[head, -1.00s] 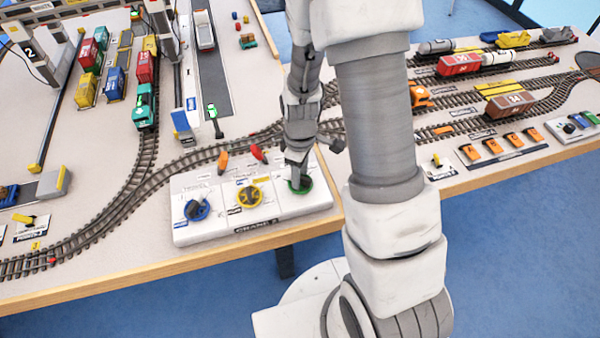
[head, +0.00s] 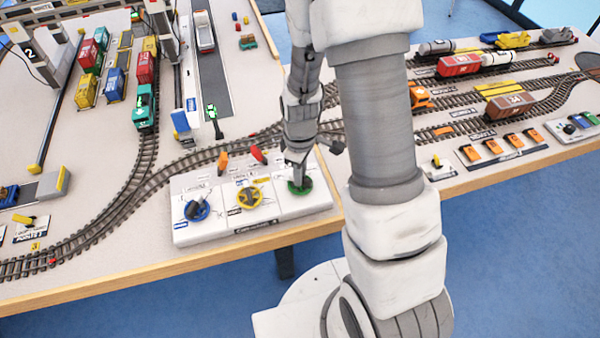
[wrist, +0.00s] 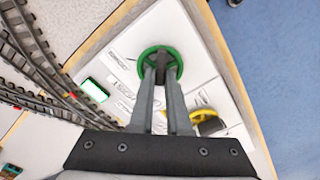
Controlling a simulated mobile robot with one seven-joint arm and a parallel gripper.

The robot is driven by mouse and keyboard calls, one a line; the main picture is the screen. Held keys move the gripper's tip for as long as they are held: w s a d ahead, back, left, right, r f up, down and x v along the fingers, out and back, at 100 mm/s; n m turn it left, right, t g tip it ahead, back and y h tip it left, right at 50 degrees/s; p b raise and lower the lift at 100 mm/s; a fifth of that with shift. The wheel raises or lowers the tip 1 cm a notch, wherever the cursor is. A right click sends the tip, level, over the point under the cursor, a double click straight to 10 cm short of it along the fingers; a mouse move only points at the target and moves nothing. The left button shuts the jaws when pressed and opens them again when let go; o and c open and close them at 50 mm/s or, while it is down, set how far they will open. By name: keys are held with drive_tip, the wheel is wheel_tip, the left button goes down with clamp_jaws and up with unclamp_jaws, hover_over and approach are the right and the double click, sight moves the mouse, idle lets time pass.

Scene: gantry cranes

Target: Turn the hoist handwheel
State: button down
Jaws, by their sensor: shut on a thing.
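A white control box (head: 270,217) at the table's front edge carries a blue, a yellow and a green handwheel. The green handwheel (head: 308,187) is at the box's right end; I cannot read its label, so I cannot confirm it is the hoist wheel. My gripper (head: 297,180) points down at it. In the wrist view, my gripper (wrist: 161,74) is shut on the dark middle part of the green handwheel (wrist: 142,57). The fingers hide part of the wheel. The yellow handwheel (head: 249,196) and blue handwheel (head: 197,209) stand free to the left.
An orange lever (head: 222,162) and a red-orange lever (head: 258,155) stand along the box's back edge. Rail tracks (head: 130,200) curve close behind and left. Gantry cranes and containers stand at the back left. A green lit display (wrist: 94,90) shows in the wrist view.

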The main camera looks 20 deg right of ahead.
drive_tip(key=m, duration=0.7)
drive_tip(key=shift+b, duration=0.3)
drive_tip(key=m, duration=0.5)
drive_tip(key=shift+d+m, duration=0.1)
drive_tip(key=shift+m, duration=0.3)
drive_tip(key=shift+m+p, duration=0.3)
drive_tip(key=c, duration=0.9)
unclamp_jaws()
wheel_tip(320, 180, up, 18)
drive_tip(key=p, duration=0.3)
drive_tip(key=shift+f, duration=0.25)
